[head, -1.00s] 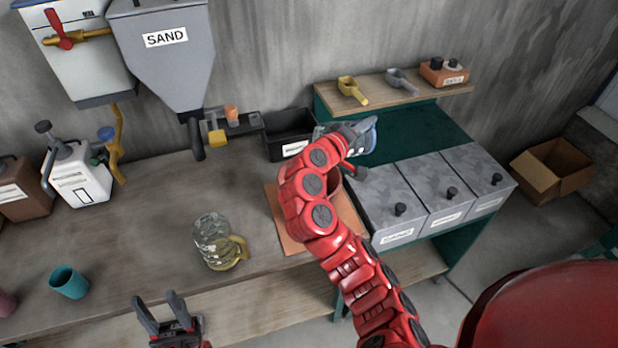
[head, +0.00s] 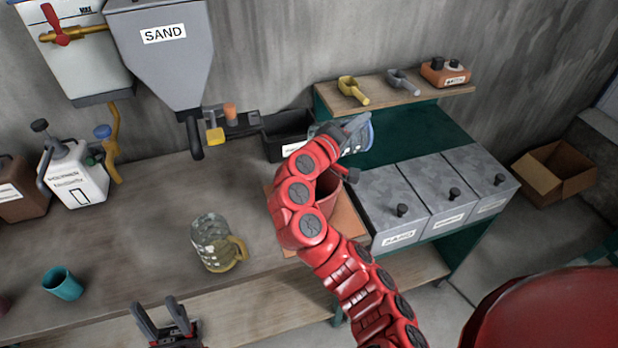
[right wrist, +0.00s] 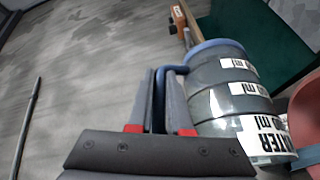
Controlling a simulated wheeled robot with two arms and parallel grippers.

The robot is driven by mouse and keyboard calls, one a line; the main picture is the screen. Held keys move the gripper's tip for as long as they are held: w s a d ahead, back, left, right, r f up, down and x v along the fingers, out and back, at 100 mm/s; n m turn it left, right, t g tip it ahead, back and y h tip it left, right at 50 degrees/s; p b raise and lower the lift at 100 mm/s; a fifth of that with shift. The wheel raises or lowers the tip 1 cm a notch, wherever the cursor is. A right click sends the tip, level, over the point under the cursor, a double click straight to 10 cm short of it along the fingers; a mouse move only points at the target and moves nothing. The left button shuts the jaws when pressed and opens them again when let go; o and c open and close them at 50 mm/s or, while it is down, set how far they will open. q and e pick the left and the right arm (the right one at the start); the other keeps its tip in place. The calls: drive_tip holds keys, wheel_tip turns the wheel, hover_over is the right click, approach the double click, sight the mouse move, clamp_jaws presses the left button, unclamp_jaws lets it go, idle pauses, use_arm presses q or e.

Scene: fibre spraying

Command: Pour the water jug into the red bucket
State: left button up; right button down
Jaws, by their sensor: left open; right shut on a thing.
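The red bucket (head: 328,188) stands on an orange board, partly hidden by my right arm, just below the jug in the head view. It also shows at the right wrist view's edge (right wrist: 306,110). My left gripper (head: 165,322) is open and empty at the front edge.
A glass jug with a yellow handle (head: 212,245) and a teal cup (head: 63,283) stand on the bench. A black bin (head: 285,130) is at the back. Lidded grey bins (head: 430,195) stand right of the bucket. A sand hopper (head: 165,55) hangs above.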

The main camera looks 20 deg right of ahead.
drive_tip(key=shift+s+a+r+n+t+h+b, duration=0.25)
drive_tip(key=shift+a+r+h+b, duration=0.25)
drive_tip(key=shift+b, duration=0.45)
drive_tip(key=shift+a+r+n+t+h+b, duration=0.15)
drive_tip(key=shift+a+r+t+h+b, duration=0.3)
drive_tip(key=shift+b, duration=0.45)
